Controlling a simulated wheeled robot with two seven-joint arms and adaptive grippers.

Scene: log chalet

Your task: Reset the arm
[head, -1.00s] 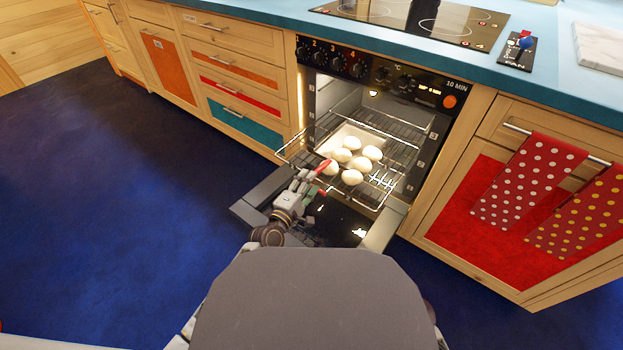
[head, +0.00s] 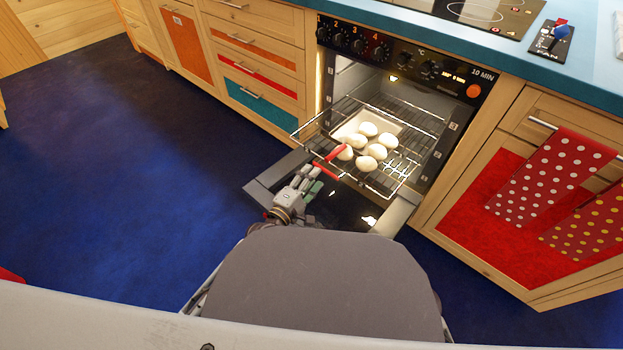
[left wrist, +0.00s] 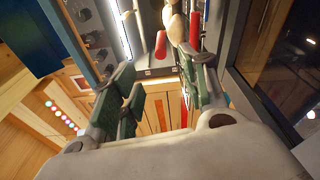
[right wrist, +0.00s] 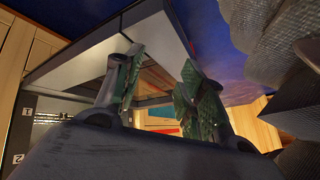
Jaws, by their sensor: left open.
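My left gripper (head: 312,179) is open over the lowered oven door, near the front-left corner of the pulled-out wire rack. In the left wrist view its green-padded fingers (left wrist: 160,95) stand apart with nothing between them. Red rod-like pieces (head: 327,172) show just past the fingertips; I cannot tell whether they touch the fingers.
The oven door (head: 268,180) is open and low before the oven. Wooden drawers (head: 252,65) stand left; a red-panelled cupboard (head: 480,205) with dotted towels (head: 550,175) stands right. The blue floor (head: 120,190) at left is clear.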

